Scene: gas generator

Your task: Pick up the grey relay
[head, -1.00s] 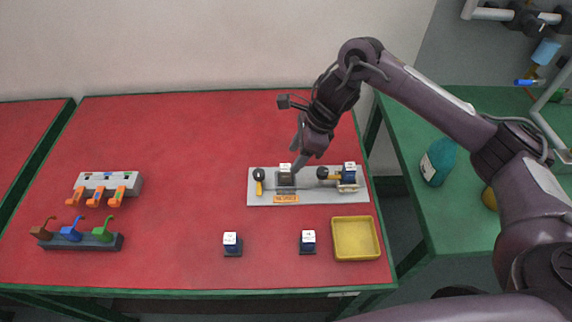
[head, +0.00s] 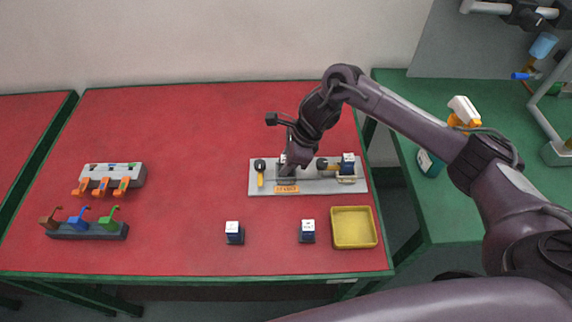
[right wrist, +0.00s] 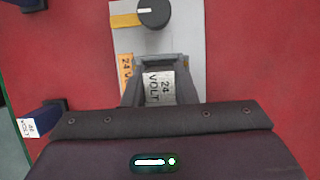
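The grey relay (right wrist: 160,88), with a white top lettered 24 VOLT, is upright at the left position of the light grey panel (head: 312,188). It also shows in the right wrist view between the two fingers of my right gripper (right wrist: 162,80). The fingers stand on either side of it, and narrow gaps seem to show beside its top. In the head view my right gripper (head: 287,165) is down over the relay and hides most of it. My left gripper is not in view.
The panel also bears black knobs with yellow marks and a blue relay (head: 347,164). Two dark relays with white tops (head: 234,233) (head: 308,231) and a yellow tray (head: 353,228) are nearer. Lever racks (head: 88,232) stand left. The red table's (head: 190,150) middle is clear.

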